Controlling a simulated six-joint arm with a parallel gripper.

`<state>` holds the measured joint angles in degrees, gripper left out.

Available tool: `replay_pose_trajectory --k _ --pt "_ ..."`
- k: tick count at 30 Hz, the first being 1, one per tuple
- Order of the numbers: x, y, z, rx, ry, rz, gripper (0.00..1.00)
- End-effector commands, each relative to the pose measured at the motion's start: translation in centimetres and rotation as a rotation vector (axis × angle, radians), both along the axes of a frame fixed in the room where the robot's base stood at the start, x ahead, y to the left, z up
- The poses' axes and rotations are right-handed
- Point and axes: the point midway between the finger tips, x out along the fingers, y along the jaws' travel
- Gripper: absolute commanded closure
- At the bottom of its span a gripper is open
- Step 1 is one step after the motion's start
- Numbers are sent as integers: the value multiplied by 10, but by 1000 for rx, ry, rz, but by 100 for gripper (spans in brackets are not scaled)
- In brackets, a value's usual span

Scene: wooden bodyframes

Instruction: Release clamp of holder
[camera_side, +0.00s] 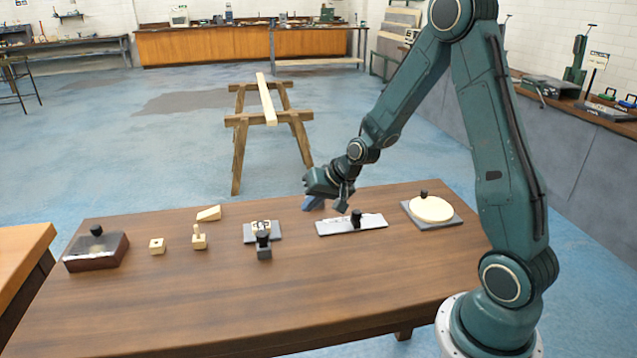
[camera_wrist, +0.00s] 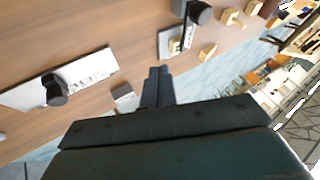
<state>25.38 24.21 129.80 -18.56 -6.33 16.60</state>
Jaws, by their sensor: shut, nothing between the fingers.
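A holder (camera_side: 247,238) is a grey plate on the table with a pale block on it and a black upright clamp (camera_side: 263,240) at its front. I take this as the task's holder, but cannot be sure. In the wrist view the holder plate (camera_wrist: 170,44) lies ahead and right of my fingers, with the black clamp (camera_wrist: 199,13) near the top edge. My gripper (camera_side: 315,202) is empty above the table's far side, right of the holder in the side view. In the wrist view its blue-grey fingers (camera_wrist: 158,72) are together and apart from the holder.
A light plate (camera_side: 375,222) with a black knob stands right of the holder; a round cream disc (camera_side: 432,210) is farther right. A dark box (camera_side: 97,252), a wedge (camera_side: 209,213) and small wooden pieces (camera_side: 157,247) are left. The table's front is clear.

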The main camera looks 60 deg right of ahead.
Motion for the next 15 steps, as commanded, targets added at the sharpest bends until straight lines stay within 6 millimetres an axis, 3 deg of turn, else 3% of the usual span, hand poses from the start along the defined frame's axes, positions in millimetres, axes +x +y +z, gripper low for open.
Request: replay_pose_trajectory --k 15 --pt "21 3 -29 0 1 2 100"
